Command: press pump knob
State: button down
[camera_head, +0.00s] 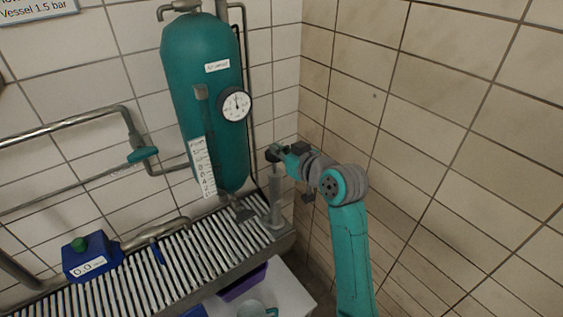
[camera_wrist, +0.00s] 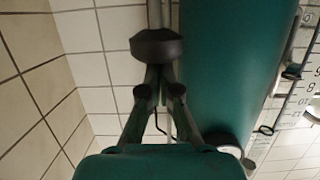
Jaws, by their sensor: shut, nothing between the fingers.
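The pump knob (camera_wrist: 157,45) is dark and rounded, on a grey rod, straight ahead of my fingertips in the wrist view. In the head view the knob (camera_head: 271,155) tops the slim grey upright pump (camera_head: 276,190) at the right end of the slatted bench. My gripper (camera_wrist: 160,74) is shut and empty, its tips at or very near the knob's edge; I cannot tell if they touch. In the head view my gripper (camera_head: 286,151) reaches in from the right at the knob's height. A teal vessel (camera_head: 200,75) with a round gauge (camera_head: 236,104) stands left of it.
A blue box (camera_head: 92,262) with a green button and a 0.0 display sits on the slatted bench (camera_head: 190,262) at left. Pipes run along the left wall. A purple container (camera_head: 243,284) is below the bench. The tiled right wall is close to my arm.

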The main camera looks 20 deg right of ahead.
jog(key=v, duration=1)
dwell(1.4)
jog(key=s+a+f+m+h, duration=0.1)
jog(key=s+f+m+h, duration=0.35)
jog(key=s+f, duration=1.5)
jog(key=s+a+f, duration=0.1)
jog(key=s, duration=2.4)
jog(key=shift+s+a+f+n, duration=0.2)
jog(key=shift+n, duration=0.25)
